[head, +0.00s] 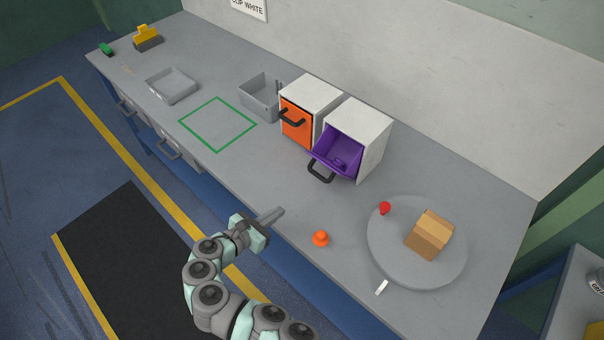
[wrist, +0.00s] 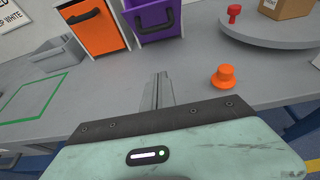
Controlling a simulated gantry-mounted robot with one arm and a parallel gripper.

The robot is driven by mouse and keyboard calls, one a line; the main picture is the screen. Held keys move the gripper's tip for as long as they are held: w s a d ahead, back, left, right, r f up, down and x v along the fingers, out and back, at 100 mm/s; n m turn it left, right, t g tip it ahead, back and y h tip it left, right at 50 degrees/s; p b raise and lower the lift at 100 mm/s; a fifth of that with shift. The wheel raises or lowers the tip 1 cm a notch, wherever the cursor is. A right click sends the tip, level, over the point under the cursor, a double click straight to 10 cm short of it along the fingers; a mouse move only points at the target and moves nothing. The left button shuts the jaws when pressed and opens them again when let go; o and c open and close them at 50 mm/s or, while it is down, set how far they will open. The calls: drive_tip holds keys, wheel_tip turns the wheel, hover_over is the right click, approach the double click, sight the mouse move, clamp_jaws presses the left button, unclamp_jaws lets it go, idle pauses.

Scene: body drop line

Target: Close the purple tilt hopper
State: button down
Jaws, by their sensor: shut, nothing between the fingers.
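The purple tilt hopper (head: 338,155) is tilted open, its front leaning out of a white cabinet (head: 374,143) on the bench. Its dark handle (head: 320,171) sticks out at the lower front, and something small and dark purple shows inside. The hopper also shows at the top of the wrist view (wrist: 155,22), with its handle (wrist: 158,26). My gripper (head: 279,213) is shut and empty, over the bench's front edge, apart from the hopper and to its lower left. Its closed fingers (wrist: 161,88) point toward the hopper area in the wrist view.
An orange hopper (head: 297,121) beside it is shut. An orange knob (head: 320,239) stands right of my gripper. A round grey turntable (head: 392,262) holds a cardboard box (head: 429,234) and red knob (head: 384,208). Grey bins (head: 258,99) stand left. Bench between gripper and hopper is clear.

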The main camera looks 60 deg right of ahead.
drive_tip(key=s+d, duration=0.1)
drive_tip(key=d, duration=0.2)
drive_tip(key=s+d+f, duration=0.1)
drive_tip(key=d, duration=0.2)
drive_tip(key=s+d, duration=0.1)
drive_tip(key=d, duration=0.2)
drive_tip(key=shift+s+d+f, duration=0.2)
drive_tip(key=shift+d, duration=0.1)
drive_tip(key=shift+s+d+r+p, duration=0.15)
drive_tip(key=shift+d+r+p, duration=0.1)
drive_tip(key=shift+d, duration=0.4)
drive_tip(key=shift+s+d+r+p, duration=0.15)
drive_tip(key=shift+d+r, duration=0.15)
drive_tip(key=shift+d, duration=0.4)
drive_tip(key=shift+s+d+r+p, duration=0.15)
drive_tip(key=shift+d+r+p, duration=0.1)
drive_tip(key=shift+d, duration=0.4)
drive_tip(key=shift+d+r+p, duration=0.15)
drive_tip(key=shift+r+p, duration=0.35)
drive_tip(key=shift+p, duration=0.6)
